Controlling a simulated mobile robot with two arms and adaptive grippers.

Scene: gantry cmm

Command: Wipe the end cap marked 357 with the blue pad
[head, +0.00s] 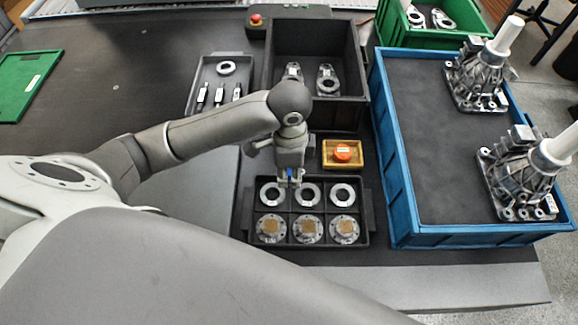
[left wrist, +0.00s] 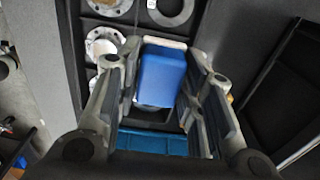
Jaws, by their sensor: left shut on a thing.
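My left gripper (head: 289,183) is shut on the blue pad (head: 291,173), over the back row of a black compartment tray (head: 366,205). In the left wrist view the blue pad (left wrist: 163,77) sits between the fingers, with a white edge at its far end. The tray holds three plain metal rings at the back and three round flanged end caps with tan centres in front: left (head: 271,228), middle (head: 308,229) and right (head: 344,228). No marking is legible, so I cannot tell which is 357. Whether the pad touches anything below is unclear. My right gripper is not in view.
A deep black bin (head: 313,110) is further back. A blue crate (head: 405,205) with metal housings is close on the right. A grey tray (head: 207,72) lies back left.

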